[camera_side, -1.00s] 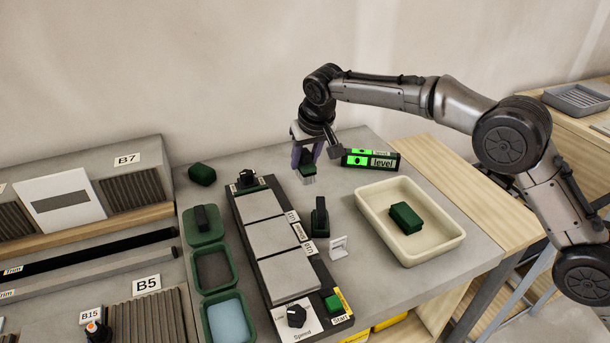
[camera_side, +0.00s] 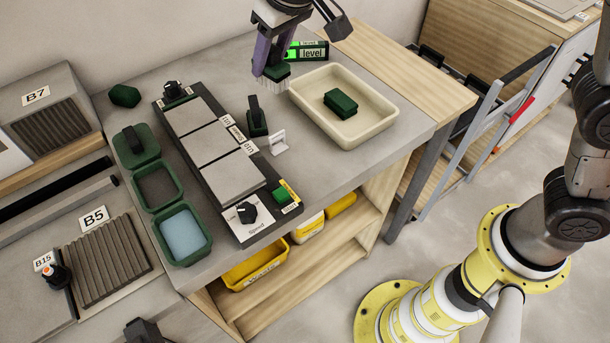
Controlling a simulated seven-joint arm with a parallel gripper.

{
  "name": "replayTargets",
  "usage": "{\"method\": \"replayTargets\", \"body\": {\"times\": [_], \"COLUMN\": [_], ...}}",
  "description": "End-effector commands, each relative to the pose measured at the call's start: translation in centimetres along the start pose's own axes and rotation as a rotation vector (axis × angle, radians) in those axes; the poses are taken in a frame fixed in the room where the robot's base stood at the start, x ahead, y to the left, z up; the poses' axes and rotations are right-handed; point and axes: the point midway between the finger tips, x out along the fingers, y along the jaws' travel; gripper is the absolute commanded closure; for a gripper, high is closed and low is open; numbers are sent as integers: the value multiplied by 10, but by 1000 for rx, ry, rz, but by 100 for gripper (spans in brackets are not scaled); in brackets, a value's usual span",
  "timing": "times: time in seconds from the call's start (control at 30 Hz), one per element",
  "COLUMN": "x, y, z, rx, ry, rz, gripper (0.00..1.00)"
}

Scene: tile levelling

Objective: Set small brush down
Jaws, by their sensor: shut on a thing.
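My gripper (camera_side: 272,62) comes down from the top of the view, with purple fingers shut on the small brush (camera_side: 274,74). The brush has a dark green body and pale bristles pointing down. It is close to the left corner of the cream tray (camera_side: 378,128), behind a dark green upright-handled tool (camera_side: 257,118). I cannot tell whether the bristles touch the grey worktop (camera_side: 325,170). The fingers hide part of the brush.
The tile device (camera_side: 210,150) with several grey tiles lies left of the brush. The level (camera_side: 308,51) is behind it. A green block (camera_side: 341,103) lies in the tray. Green containers (camera_side: 183,234) line the left side.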

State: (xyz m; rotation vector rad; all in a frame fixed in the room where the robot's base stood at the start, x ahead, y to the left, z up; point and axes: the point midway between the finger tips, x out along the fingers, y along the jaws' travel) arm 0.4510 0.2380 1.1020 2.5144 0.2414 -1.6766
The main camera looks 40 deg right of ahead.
Motion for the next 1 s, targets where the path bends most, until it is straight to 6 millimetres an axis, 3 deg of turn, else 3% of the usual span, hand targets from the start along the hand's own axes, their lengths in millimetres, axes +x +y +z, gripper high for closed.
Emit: {"method": "replayTargets", "body": {"times": [0.1, 0.3, 0.6, 0.8, 1.0], "x": [-21, -42, -54, -53, -33], "y": [1, 9, 27, 33, 25], "z": [38, 104, 192, 216, 203], "rx": [-36, -93, -163, -182, -184], "ry": [4, 4, 2, 0, -4], "rz": [-17, -41, -71, -79, -78], "gripper": [100, 100, 100, 100, 100]}}
